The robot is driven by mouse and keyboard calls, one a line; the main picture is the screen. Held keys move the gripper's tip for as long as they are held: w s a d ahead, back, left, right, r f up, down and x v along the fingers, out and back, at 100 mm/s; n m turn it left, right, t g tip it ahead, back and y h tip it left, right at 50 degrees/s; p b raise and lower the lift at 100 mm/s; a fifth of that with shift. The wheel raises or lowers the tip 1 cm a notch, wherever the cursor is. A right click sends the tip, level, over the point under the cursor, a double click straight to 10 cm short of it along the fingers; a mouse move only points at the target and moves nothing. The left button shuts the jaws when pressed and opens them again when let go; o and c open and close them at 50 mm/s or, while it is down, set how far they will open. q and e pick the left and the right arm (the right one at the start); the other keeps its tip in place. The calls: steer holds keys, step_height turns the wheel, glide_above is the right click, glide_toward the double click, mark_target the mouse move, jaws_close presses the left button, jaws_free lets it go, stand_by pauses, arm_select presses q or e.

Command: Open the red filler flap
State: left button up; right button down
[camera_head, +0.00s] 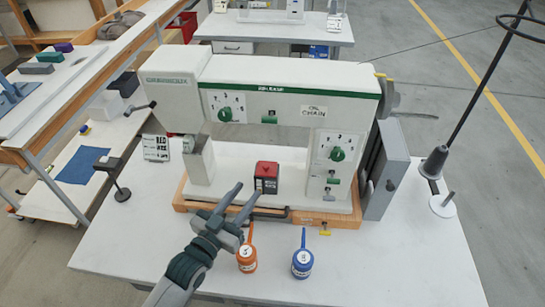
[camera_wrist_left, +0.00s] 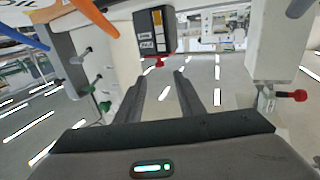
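The red filler flap (camera_head: 267,168) is the red top of a small dark box (camera_head: 266,186) with white labels, standing on the press's white bed. The flap looks flat on the box. In the left wrist view, which looks upside down, the dark box (camera_wrist_left: 154,32) shows at the top centre, with a small red knob (camera_wrist_left: 160,62) at its lower edge. My left gripper (camera_head: 247,190) is open and empty, its fingertips just in front and left of the box in the picture. Whether they touch it is unclear. My right gripper is out of view.
The white press (camera_head: 240,88) arches over the box on an orange base (camera_head: 345,218). An orange bottle (camera_head: 247,259) and a blue bottle (camera_head: 302,264) stand in front, close to my left arm. The table's front right is clear.

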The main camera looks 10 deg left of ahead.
mark_target(272, 162)
arm_select(q)
steer(key=p+x, duration=0.4)
steer(key=x, duration=1)
steer(key=shift+r, duration=0.15)
steer(key=shift+p+x, duration=0.3)
steer(key=shift+x, duration=0.6)
jaws_close()
